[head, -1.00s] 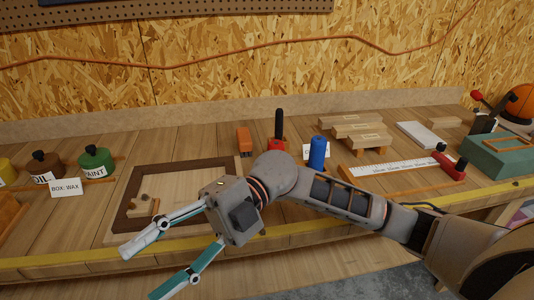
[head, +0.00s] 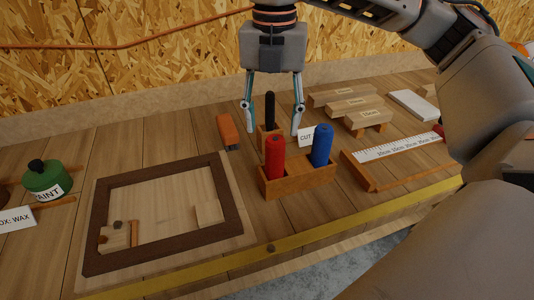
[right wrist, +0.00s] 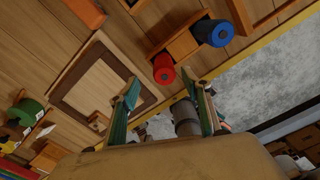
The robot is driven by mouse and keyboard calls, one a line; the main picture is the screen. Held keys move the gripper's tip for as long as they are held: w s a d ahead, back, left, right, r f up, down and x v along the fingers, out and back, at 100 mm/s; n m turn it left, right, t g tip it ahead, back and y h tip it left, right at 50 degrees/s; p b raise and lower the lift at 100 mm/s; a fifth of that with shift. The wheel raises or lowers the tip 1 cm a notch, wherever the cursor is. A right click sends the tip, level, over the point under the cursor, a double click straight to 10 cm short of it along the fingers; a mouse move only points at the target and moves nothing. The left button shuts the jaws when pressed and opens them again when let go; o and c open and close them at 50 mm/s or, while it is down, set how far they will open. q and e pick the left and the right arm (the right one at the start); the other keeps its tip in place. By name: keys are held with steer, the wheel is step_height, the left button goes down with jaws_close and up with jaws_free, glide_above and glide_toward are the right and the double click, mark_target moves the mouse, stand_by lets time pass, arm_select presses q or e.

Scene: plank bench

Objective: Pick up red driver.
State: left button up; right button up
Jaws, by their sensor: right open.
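The red driver (head: 275,157) stands upright in a wooden holder (head: 300,180), its red handle showing; its shaft is hidden in the holder. In the right wrist view its round red top (right wrist: 164,69) lies just beyond the fingertips, nearly midway between them. My right gripper (head: 272,132) is open and empty, fingers pointing down. In the head view its fingers frame the black handle behind; it appears above the red driver and apart from it. It also shows in the right wrist view (right wrist: 167,86). My left gripper is not in view.
A blue handle (head: 321,145) stands close to the right of the red one in the same holder. A black handle (head: 270,110) stands behind. An orange block (head: 228,132) and a dark wooden frame (head: 233,208) lie to the left. A ruler (head: 395,148) lies to the right.

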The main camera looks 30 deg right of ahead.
mark_target(275, 151)
steer(key=f, duration=0.4)
steer(key=s+f, duration=0.1)
steer(key=f, duration=0.2)
steer(key=shift+b, duration=0.35)
steer(key=shift+f, duration=0.3)
steer(key=shift+r, duration=0.1)
steer(key=c, duration=1.3)
